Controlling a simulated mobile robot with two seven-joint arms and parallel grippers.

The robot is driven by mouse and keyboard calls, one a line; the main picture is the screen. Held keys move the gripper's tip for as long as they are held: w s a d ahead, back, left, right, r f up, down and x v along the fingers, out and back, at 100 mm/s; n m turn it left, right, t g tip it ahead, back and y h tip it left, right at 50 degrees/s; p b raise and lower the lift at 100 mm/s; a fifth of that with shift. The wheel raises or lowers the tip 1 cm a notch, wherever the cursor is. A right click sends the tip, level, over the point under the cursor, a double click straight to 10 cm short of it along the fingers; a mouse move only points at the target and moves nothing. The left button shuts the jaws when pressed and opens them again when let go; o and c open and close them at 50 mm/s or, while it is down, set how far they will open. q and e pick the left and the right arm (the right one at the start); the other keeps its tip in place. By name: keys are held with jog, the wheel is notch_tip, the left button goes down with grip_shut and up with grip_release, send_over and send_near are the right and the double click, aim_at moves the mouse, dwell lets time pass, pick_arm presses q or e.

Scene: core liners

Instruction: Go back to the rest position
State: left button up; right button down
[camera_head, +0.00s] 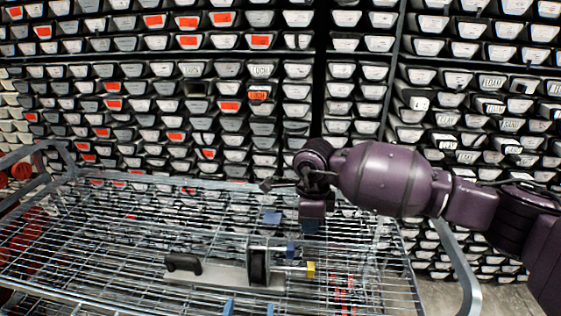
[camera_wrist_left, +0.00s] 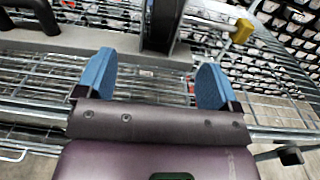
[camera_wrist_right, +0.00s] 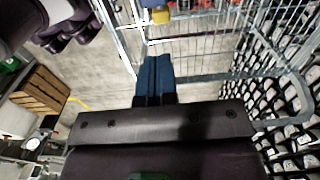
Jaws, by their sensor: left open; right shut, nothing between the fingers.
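My left gripper (camera_head: 249,308) shows only as two blue fingertips at the bottom edge of the head view. In the left wrist view its blue fingers (camera_wrist_left: 155,85) are spread apart and empty, over the wire cart. My right arm comes in from the right in the head view, bent, with its gripper (camera_head: 311,226) pointing down over the cart's right part. In the right wrist view the blue fingers (camera_wrist_right: 153,78) are pressed together with nothing between them.
A wire-mesh cart (camera_head: 110,215) fills the foreground. On it lies a metal plate tool (camera_head: 215,276) with a black handle, black upright block and yellow end. Shelves of labelled core boxes (camera_head: 150,100) stand behind. A wooden crate (camera_wrist_right: 42,98) stands on the floor.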

pick_arm(q)
jog(key=shift+s, duration=0.45)
